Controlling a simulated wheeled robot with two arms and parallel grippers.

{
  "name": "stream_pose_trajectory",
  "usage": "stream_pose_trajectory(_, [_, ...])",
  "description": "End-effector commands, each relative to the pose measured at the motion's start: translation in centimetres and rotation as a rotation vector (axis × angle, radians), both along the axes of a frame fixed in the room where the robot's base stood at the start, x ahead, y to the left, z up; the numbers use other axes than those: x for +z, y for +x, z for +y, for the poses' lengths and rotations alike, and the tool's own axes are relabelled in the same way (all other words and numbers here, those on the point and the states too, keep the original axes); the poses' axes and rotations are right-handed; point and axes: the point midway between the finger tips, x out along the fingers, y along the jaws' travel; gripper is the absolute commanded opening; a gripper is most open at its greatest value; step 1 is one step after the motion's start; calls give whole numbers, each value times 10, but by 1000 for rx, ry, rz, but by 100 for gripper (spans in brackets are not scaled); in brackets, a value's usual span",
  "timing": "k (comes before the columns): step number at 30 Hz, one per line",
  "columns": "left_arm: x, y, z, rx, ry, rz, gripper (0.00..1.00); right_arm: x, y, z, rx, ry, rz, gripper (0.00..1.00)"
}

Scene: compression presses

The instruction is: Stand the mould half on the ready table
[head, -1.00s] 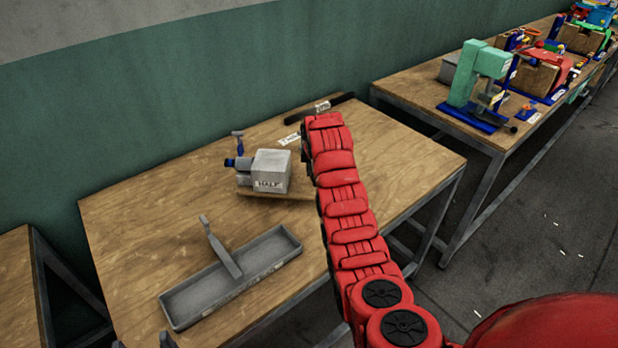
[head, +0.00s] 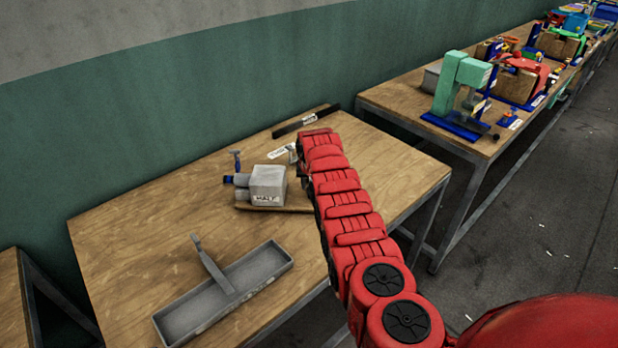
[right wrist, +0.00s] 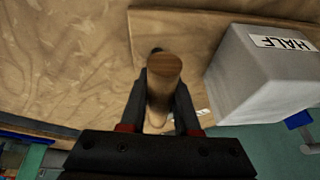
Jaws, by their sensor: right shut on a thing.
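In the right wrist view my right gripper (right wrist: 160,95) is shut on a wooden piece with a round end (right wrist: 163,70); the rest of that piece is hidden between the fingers. A pale grey block (right wrist: 265,72) with a HALF label stands just right of the gripper, apart from the fingers. In the head view this block (head: 268,184) sits on a thin wooden board (head: 300,209) on the near table (head: 130,235). My red right arm reaches over the table's right side and mostly hides its gripper there. My left gripper is not in view.
A grey tray (head: 262,266) with a grey bar across it lies at the table's front. A blue and grey fitting (head: 235,170) is left of the block. A dark bar (head: 310,120) lies at the back edge. Another table (head: 395,92) holds a green press (head: 460,85).

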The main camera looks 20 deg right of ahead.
Motion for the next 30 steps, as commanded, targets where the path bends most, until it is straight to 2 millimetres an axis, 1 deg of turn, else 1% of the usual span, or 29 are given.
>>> stream_pose_trajectory(6, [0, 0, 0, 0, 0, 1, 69, -8, 3, 0, 0, 1, -12, 0])
stream_pose_trajectory(12, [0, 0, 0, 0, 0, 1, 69, -9, 3, 0, -1, 0, -11, 0])
stream_pose_trajectory(13, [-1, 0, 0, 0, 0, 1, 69, -10, 3, 0, 1, -1, -9, 35])
stream_pose_trajectory(17, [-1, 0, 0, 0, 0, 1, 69, -11, 2, 0, 0, 0, -8, 59])
stream_pose_trajectory(18, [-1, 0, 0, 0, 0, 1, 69, -11, 2, 0, 1, -1, -8, 60])
stream_pose_trajectory(26, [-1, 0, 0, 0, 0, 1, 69, -11, 1, 0, -1, 0, -5, 60])
stream_pose_trajectory(30, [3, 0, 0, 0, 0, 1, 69, -8, 1, 0, -3, 2, -6, 60])
